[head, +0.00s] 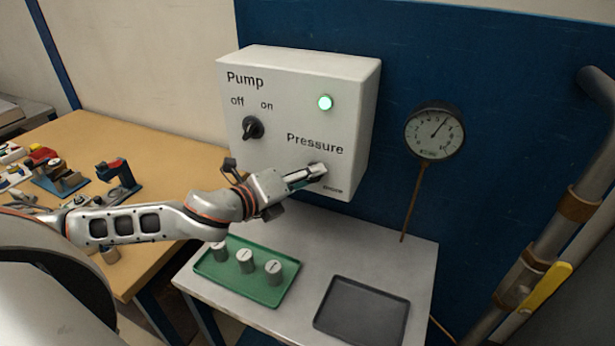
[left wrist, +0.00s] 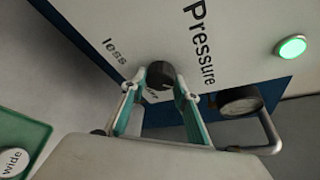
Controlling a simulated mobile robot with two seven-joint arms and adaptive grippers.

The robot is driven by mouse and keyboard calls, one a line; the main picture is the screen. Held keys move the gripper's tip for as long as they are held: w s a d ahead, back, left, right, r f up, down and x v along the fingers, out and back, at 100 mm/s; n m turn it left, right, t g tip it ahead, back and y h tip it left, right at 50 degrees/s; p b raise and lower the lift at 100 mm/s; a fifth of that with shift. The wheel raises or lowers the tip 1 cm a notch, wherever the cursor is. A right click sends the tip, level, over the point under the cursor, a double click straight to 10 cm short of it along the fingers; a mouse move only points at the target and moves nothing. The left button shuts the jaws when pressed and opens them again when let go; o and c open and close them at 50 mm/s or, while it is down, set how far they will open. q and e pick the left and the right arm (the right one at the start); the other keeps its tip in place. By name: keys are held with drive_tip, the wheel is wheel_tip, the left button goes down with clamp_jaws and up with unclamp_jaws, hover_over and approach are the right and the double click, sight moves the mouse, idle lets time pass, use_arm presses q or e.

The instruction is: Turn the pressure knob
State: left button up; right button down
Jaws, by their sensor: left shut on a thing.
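My left gripper (head: 315,172) is at the lower right of the box front, under that label, and covers most of the pressure knob there. In the left wrist view the dark round pressure knob (left wrist: 160,75) sits between the two fingertips of the left gripper (left wrist: 158,88), which is shut on it. The pressure gauge (head: 435,130) is right of the box, its needle pointing up and right. My right gripper is not in view.
A green light (head: 325,102) is lit on the box. A green tray (head: 283,296) with three grey cylinders and an empty dark tray (head: 330,322) lie on the bench below. A pipe with a yellow lever (head: 548,285) stands at the right.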

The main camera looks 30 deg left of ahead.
use_arm(q)
drive_tip(key=shift+d+f, duration=0.1)
drive_tip(key=o, duration=1.1)
drive_tip(key=r, duration=0.9)
drive_tip(key=shift+d+r, duration=0.2)
drive_tip(key=shift+r, duration=0.1)
drive_tip(key=shift+a+r, duration=0.25)
drive_tip(key=shift+r, duration=0.05)
drive_tip(key=shift+d, duration=0.1)
